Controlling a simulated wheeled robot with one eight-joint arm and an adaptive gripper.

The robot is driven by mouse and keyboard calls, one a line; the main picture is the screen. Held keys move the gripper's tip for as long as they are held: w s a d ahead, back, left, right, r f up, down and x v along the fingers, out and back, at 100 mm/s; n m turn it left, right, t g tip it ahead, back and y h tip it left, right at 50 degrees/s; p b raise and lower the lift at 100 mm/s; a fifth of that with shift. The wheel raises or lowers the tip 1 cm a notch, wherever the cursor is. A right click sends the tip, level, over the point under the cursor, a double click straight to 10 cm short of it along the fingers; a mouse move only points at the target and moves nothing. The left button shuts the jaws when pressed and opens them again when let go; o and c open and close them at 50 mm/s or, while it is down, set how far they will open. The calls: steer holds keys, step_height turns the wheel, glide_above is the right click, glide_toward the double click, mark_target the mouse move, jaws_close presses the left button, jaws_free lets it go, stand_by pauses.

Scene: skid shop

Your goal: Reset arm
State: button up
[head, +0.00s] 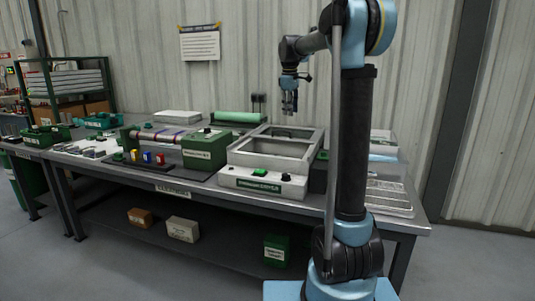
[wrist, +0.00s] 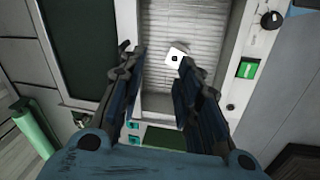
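My gripper (head: 289,105) hangs fingers-down above the back part of the pale grey open-topped machine (head: 240,157) on the workbench. In the wrist view my gripper (wrist: 158,58) has its two dark fingers spread apart, with no object clamped between them. A small white square piece with a dark centre (wrist: 176,54) shows near the right fingertip, over the machine's light slatted bed (wrist: 160,20). I cannot tell its exact height below the fingers. My arm is raised and bent over the bench.
The workbench (head: 180,189) carries a green-ended roller machine (head: 203,150), a black tray of small coloured blocks (head: 133,158) and green bins (head: 46,135). A stacked grey tray (head: 388,198) is at the right end. Boxes (head: 182,229) sit on the lower shelf. Air around my gripper looks clear.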

steer(key=s+d+f+m, duration=0.2)
steer(key=s+f, duration=0.1)
steer(key=s, duration=0.6)
steer(key=s+d+f+m, duration=0.2)
steer(key=s+f, duration=0.1)
steer(key=s, duration=0.6)
steer(key=s+d+f+m, duration=0.2)
steer(key=s+f, duration=0.2)
steer(key=s, duration=0.5)
steer(key=s+d+f+m, duration=0.2)
steer(key=s+f+m, duration=0.3)
steer(key=s+f, duration=1.3)
steer(key=shift+s+f+m+y, duration=0.2)
steer(key=shift+s+m+y, duration=0.1)
steer(key=shift+s, duration=0.25)
steer(key=shift+d, duration=0.1)
steer(key=shift+w+f, duration=0.2)
steer(key=shift+w, duration=0.25)
